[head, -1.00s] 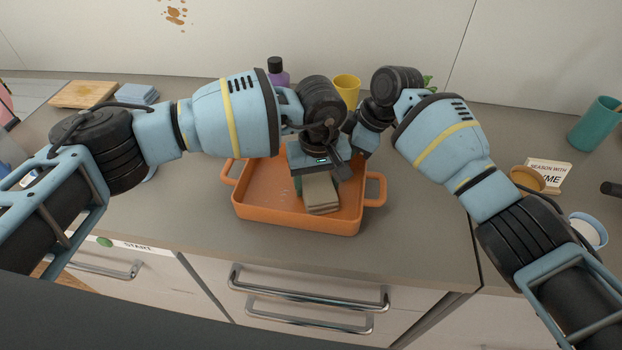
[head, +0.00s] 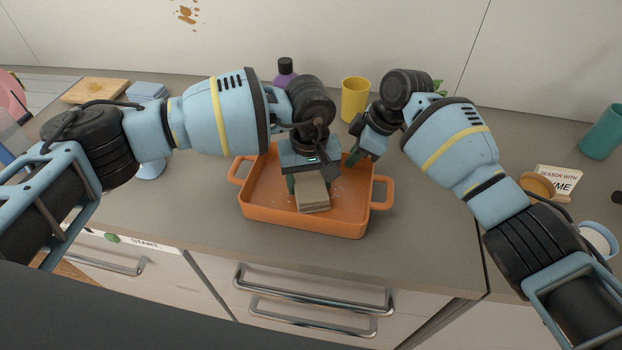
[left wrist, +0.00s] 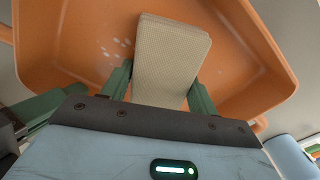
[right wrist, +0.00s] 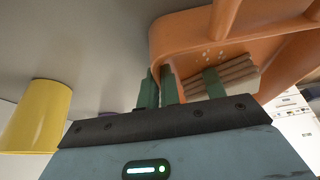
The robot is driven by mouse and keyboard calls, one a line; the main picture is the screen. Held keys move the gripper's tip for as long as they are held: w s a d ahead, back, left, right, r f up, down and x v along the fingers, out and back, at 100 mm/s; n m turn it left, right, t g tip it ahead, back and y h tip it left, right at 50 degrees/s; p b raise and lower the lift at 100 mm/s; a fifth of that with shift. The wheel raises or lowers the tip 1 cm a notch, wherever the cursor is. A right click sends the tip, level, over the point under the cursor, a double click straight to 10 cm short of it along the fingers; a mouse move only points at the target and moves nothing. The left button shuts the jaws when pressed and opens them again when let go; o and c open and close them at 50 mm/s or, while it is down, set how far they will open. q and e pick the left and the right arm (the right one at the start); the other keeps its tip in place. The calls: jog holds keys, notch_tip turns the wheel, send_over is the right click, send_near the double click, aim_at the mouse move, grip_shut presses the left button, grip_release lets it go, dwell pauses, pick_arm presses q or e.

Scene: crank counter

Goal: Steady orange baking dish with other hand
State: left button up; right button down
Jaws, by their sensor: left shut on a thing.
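The orange baking dish (head: 300,222) stands on the counter with a handle at each side; it also shows in the left wrist view (left wrist: 75,40) and right wrist view (right wrist: 185,38). My left gripper (head: 310,182) is inside the dish, shut on a beige layered block (head: 312,195). The block also shows between its green fingers in the left wrist view (left wrist: 168,60). My right gripper (head: 356,158) is at the dish's far right corner. In the right wrist view its fingers (right wrist: 158,92) are close together at the dish's wall; contact is unclear.
Pale specks lie on the dish floor. A yellow cup (head: 355,100) and a purple bottle (head: 285,74) stand behind the arms. A cutting board (head: 95,90) lies far left. A teal cup (head: 602,132) and small sign (head: 557,183) are at right. Counter in front of the dish is clear.

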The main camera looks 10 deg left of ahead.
aim_at(325, 183)
pick_arm(q)
jog(key=shift+a, duration=1.7)
jog(key=shift+d+f, duration=0.1)
jog(key=shift+d, duration=0.1)
jog(key=shift+d, duration=1.6)
jog(key=shift+d, duration=0.15)
jog(key=shift+s+d, duration=0.15)
jog(key=shift+d, duration=1.25)
